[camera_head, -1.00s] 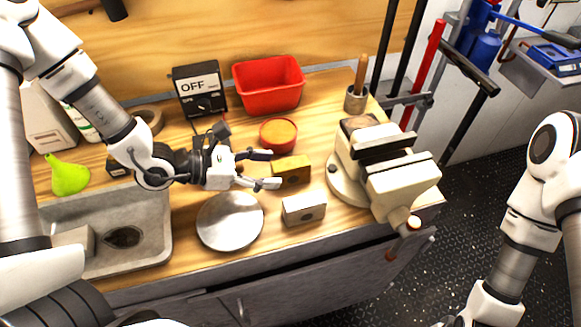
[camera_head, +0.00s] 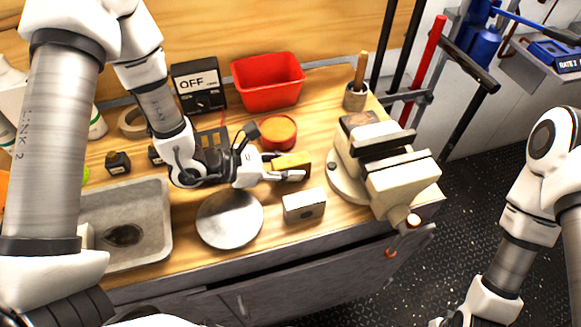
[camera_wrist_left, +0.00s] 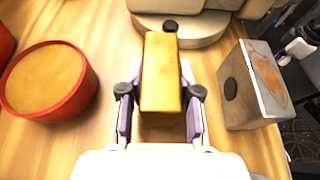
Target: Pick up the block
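A yellow, brass-coloured block (camera_head: 296,160) lies on the wooden bench between the red round tin and the vise. In the left wrist view the block (camera_wrist_left: 161,75) sits between the two fingers of my left gripper (camera_wrist_left: 160,100). The fingers are open, one on each side, with narrow gaps beside the block. In the head view my left gripper (camera_head: 287,169) partly covers the block. A grey block (camera_head: 304,205) with a dark round spot stands apart, nearer the bench's front edge. My right arm shows at the right, but its gripper is out of frame.
The red tin (camera_head: 278,132) is behind the gripper, and the vise (camera_head: 395,180) is to the right. A round metal plate (camera_head: 230,219) lies in front. A sink (camera_head: 150,205) is at the left. A red bin (camera_head: 268,82) stands at the back.

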